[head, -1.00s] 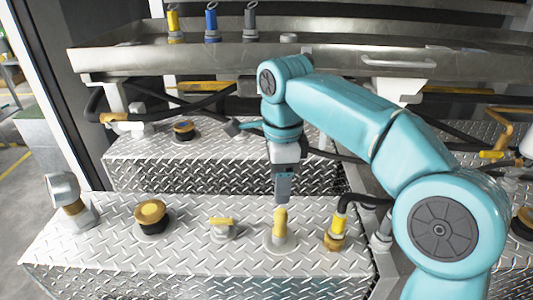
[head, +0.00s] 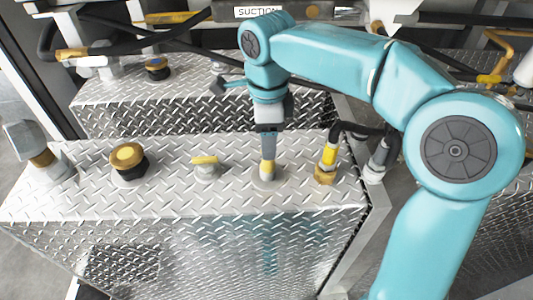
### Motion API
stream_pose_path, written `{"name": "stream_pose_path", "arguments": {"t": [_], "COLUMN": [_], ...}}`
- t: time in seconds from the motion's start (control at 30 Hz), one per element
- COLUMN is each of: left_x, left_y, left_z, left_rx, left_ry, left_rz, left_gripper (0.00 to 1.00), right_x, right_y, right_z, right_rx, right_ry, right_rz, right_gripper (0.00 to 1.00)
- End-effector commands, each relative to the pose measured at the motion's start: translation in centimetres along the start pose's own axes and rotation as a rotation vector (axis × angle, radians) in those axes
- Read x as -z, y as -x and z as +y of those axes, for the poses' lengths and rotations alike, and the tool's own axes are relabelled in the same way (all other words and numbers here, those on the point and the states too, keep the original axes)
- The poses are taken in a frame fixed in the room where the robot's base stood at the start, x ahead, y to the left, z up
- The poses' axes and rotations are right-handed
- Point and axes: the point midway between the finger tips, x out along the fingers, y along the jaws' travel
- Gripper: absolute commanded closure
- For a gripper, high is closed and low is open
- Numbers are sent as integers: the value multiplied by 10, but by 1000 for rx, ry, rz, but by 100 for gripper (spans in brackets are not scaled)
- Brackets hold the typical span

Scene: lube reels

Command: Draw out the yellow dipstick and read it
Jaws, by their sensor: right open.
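The yellow dipstick (head: 267,171) stands upright in its round base on the silver tread-plate top. Only its lower part shows; my right gripper (head: 267,155) covers the upper part. The gripper points straight down over the dipstick with its jaws open. One finger hides the other, so I cannot tell if both sides straddle the handle or touch it. My left gripper is not in view.
Left of the dipstick stand a small yellow-handled valve (head: 206,166), a yellow-topped black cap (head: 128,159) and a grey elbow fitting (head: 38,152). Close on the right is a yellow hose fitting (head: 327,162) with a black hose. A SUCTION label (head: 258,12) is at the top.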

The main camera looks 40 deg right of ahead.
Motion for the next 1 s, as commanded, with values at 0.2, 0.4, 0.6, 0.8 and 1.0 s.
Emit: {"name": "stream_pose_path", "arguments": {"t": [0.2, 0.4, 0.6, 0.8, 1.0], "left_x": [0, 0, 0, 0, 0], "left_y": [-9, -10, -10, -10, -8], "left_z": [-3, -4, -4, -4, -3], "left_rx": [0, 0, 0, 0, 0], "left_ry": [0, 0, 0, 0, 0], "left_rz": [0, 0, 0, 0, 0], "left_gripper": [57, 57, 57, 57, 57], "right_x": [-1, -2, -2, -2, -2], "right_y": [-36, -47, -47, -47, -44], "right_z": [-2, -3, -3, -3, -3], "right_rx": [-2, -1, 0, 0, 0], "right_ry": [1, 2, 2, 2, 2], "right_rz": [2, 0, 0, 0, 0], "right_gripper": [42, 42, 42, 91, 100]}}
